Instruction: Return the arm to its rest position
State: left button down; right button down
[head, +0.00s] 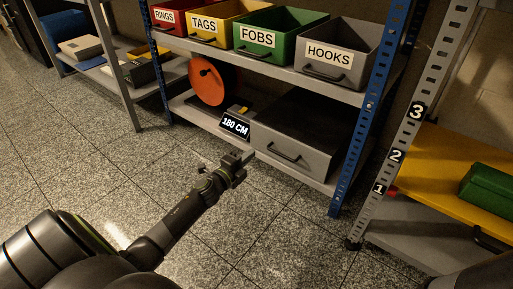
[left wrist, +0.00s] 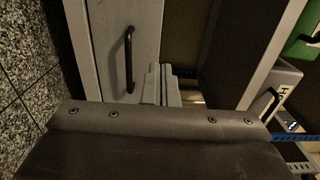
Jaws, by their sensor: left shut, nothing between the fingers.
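My left arm comes in from the lower left in the head view, and its gripper (head: 239,159) is shut and empty above the floor, in front of the lower shelf. In the left wrist view the gripper's fingers (left wrist: 160,85) are together, with the grey drawer (left wrist: 112,40) and its black handle beyond them. The gripper appears apart from the drawer in the head view. My right gripper is not in view.
A large grey drawer (head: 308,135) sits on the lower shelf near an orange disc (head: 208,82) and a 180 CM sign (head: 236,124). Labelled bins, such as HOOKS (head: 329,58), stand above. A blue post (head: 357,130) is right. The tiled floor (head: 90,165) is clear at left.

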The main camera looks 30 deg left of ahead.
pick_arm(q)
jog(key=shift+s, duration=0.8)
